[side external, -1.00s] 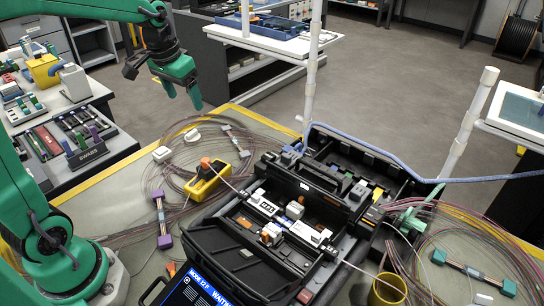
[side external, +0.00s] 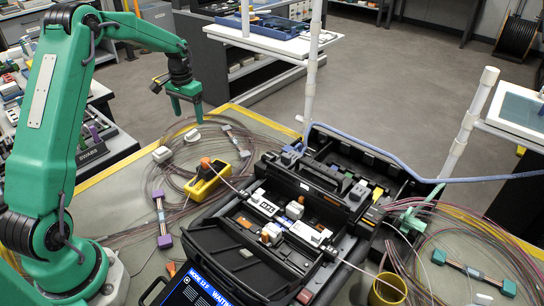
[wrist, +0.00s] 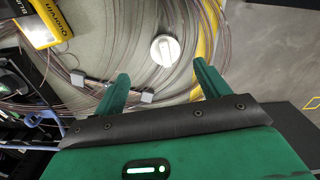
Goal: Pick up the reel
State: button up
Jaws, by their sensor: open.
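The reel (wrist: 165,50) is a small white round piece with a raised bar across its top. It lies flat on the mat among thin looped fibres, and also shows in the side view (side external: 192,135). My gripper (side external: 186,108) is above the mat, just above and behind the reel in the side view. In the wrist view, my gripper (wrist: 161,70) has its two green fingers apart, with the reel between and just beyond their tips. Nothing is between the fingers, and the reel is in full sight.
A second white piece (side external: 162,154) lies left of the reel. A yellow tool (side external: 208,180) stands nearby, also in the wrist view (wrist: 40,22). Small grey clips (wrist: 147,97) lie near the fingers. The black splicing case (side external: 290,200) fills the right. A yellow-edged border (side external: 125,174) bounds the mat.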

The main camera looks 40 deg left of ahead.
aim_at(192, 132)
jog(key=shift+w+a+f, duration=0.1)
jog(key=shift+a+f, duration=0.2)
jog(key=shift+f, duration=0.15)
jog(key=shift+f, duration=1.3)
jog(key=shift+f, duration=0.1)
jog(key=shift+w+a+f, duration=0.15)
jog(key=shift+f, duration=2.35)
jog(key=shift+c, duration=0.2)
jog(key=c, duration=1)
